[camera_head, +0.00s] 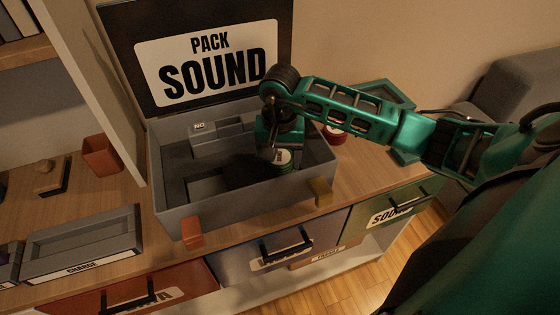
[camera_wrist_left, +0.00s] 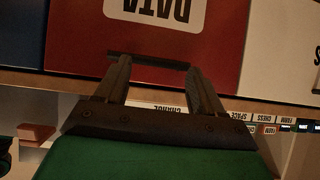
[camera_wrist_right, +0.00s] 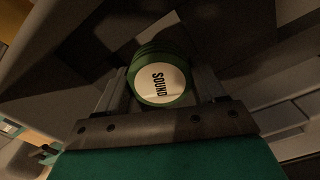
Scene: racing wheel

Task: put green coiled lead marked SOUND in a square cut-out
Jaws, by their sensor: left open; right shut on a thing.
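The green coiled lead (camera_wrist_right: 160,80) has a pale round face marked SOUND. My right gripper (camera_wrist_right: 165,98) is shut on it, with a finger on each side. In the head view the lead (camera_head: 283,161) is inside the open grey case (camera_head: 180,226), at its right part, under my right gripper (camera_head: 280,150). Whether it touches the case floor I cannot tell. A square cut-out (camera_head: 208,186) shows at the front left of the case's insert; the arm and shadow hide much of the right side. My left gripper (camera_wrist_left: 152,75) is open and empty, in front of a red drawer marked DATA.
The case lid (camera_head: 210,55) stands open with a PACK SOUND sign. A red round thing (camera_head: 335,134) and a green tray (camera_head: 385,95) lie right of the case. A grey tray marked CHARGE (camera_head: 82,245) and a red-brown cup (camera_head: 101,154) are at the left.

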